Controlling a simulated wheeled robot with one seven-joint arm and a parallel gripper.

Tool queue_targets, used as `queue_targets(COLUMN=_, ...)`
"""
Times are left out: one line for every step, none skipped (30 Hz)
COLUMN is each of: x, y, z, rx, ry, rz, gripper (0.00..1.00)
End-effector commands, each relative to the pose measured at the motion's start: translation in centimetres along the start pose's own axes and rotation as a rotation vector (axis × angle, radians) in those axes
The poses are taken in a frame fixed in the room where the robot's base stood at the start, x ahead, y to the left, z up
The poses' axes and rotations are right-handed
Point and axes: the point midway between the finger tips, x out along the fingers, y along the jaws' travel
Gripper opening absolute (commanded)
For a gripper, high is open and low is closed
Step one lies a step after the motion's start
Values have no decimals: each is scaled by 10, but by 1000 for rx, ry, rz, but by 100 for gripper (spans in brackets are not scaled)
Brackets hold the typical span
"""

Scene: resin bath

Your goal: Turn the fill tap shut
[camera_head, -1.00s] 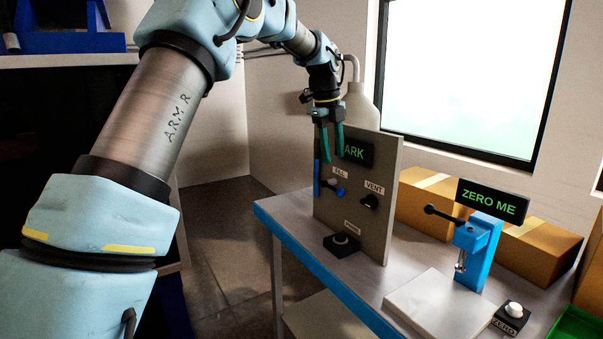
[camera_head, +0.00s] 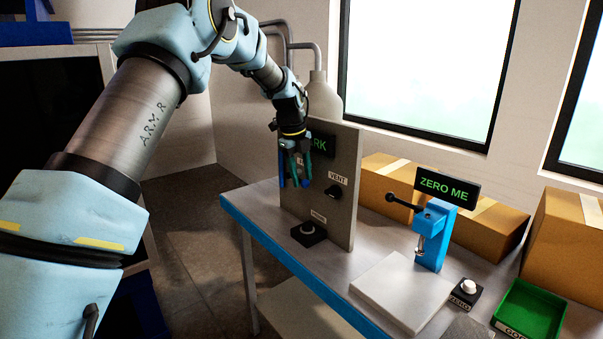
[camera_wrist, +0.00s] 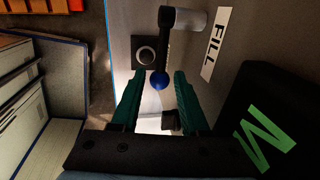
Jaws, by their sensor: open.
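The fill tap (camera_wrist: 167,45) shows in the wrist view as a black lever on a grey round stem, with a blue ball end, beside the FILL label (camera_wrist: 215,43). My gripper (camera_wrist: 158,76) is open, its two green fingers on either side of the blue ball, which sits at the level of the fingertips. I cannot tell whether a finger touches it. In the head view my gripper (camera_head: 294,185) points down in front of the grey panel (camera_head: 345,225) and hides the tap there.
A black VENT knob (camera_head: 333,192) is right of my gripper on the panel. A button box (camera_head: 308,235) stands at its foot. A dark display (camera_head: 323,143) is above. Further right stand a blue lever press (camera_head: 433,235), a white plate (camera_head: 402,290) and a green bin (camera_head: 530,312).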

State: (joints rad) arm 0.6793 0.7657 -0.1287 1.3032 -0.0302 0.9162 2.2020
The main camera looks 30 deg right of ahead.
Motion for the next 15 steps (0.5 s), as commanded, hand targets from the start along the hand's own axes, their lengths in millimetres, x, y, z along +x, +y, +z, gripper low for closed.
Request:
queue_targets(x=0, y=0, z=0, rx=0, ry=0, rz=0, gripper=45)
queue_targets(x=0, y=0, z=0, rx=0, ry=0, rz=0, gripper=45)
queue_targets(x=1, y=0, z=0, rx=0, ry=0, rz=0, gripper=45)
queue_targets(x=0, y=0, z=0, rx=0, ry=0, rz=0, gripper=45)
queue_targets(x=0, y=0, z=0, rx=0, ry=0, rz=0, gripper=45)
queue_targets(x=0, y=0, z=0, rx=0, ry=0, rz=0, gripper=45)
queue_targets(x=0, y=0, z=0, rx=0, ry=0, rz=0, gripper=41)
queue_targets(x=0, y=0, z=0, rx=0, ry=0, rz=0, gripper=38)
queue_targets(x=0, y=0, z=0, rx=0, ry=0, rz=0, gripper=34)
queue_targets(x=0, y=0, z=0, rx=0, ry=0, rz=0, gripper=30)
queue_targets(x=0, y=0, z=0, rx=0, ry=0, rz=0, gripper=27)
queue_targets(x=0, y=0, z=0, rx=0, ry=0, rz=0, gripper=22)
queue_targets(x=0, y=0, z=0, rx=0, ry=0, rz=0, gripper=19)
queue_targets(x=0, y=0, z=0, rx=0, ry=0, rz=0, gripper=16)
queue_targets(x=0, y=0, z=0, rx=0, ry=0, rz=0, gripper=11)
